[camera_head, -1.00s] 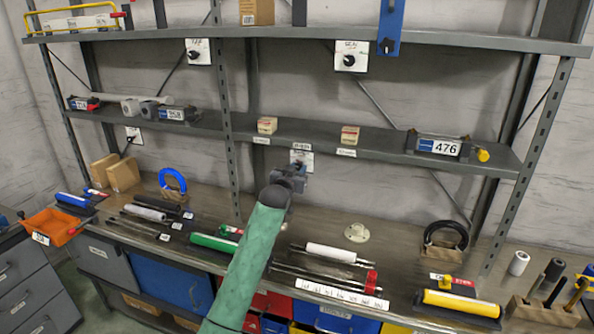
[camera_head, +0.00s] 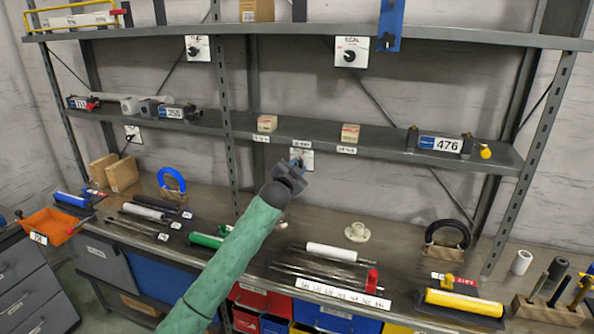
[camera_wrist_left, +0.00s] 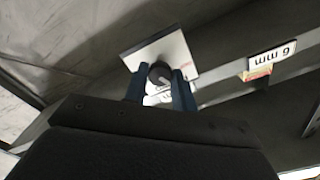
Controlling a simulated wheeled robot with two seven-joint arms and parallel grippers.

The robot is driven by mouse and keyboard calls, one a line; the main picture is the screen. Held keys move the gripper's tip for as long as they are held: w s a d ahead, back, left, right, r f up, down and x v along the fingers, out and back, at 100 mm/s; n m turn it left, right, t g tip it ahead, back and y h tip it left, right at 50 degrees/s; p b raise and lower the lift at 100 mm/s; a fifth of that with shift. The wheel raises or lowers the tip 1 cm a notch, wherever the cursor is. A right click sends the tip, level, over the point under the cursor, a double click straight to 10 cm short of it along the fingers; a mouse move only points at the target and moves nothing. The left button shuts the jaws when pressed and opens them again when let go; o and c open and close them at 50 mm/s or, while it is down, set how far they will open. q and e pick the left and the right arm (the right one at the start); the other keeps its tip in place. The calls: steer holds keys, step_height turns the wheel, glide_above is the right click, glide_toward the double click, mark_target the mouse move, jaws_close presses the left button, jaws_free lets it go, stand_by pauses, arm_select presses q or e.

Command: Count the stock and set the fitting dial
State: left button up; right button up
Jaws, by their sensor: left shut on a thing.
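A dial on a white plate (camera_head: 307,160) is fixed to the wall just below the middle shelf. My left gripper (camera_head: 297,165) is at this dial and partly covers it. In the left wrist view, the dark round knob (camera_wrist_left: 160,73) sits between the two blue fingers, which are shut on it; the white plate (camera_wrist_left: 175,52) shows behind. Other dials on white plates hang at the upper left (camera_head: 197,49) and upper middle (camera_head: 350,52), and a small one at the far left (camera_head: 133,134). Two small boxes, one at left (camera_head: 267,123) and one at right (camera_head: 350,133), stand on the middle shelf. My right gripper is not seen.
The middle shelf (camera_head: 385,147) runs close above the gripper; its label reading 6 mm (camera_wrist_left: 271,58) shows in the left wrist view. A device reading 476 (camera_head: 440,145) stands at right. Rods, a white roller (camera_head: 331,252) and a cream flanged fitting (camera_head: 356,232) lie on the bench.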

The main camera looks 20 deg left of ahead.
arm_select(q)
steer(key=shift+m, duration=2.4)
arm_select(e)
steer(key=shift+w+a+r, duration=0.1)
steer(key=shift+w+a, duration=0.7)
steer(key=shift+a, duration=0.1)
arm_select(q)
steer(key=o, duration=1)
steer(key=s+b, duration=0.4)
steer(key=s, duration=0.3)
steer(key=shift+s+a, duration=0.1)
steer(key=shift+s, duration=0.3)
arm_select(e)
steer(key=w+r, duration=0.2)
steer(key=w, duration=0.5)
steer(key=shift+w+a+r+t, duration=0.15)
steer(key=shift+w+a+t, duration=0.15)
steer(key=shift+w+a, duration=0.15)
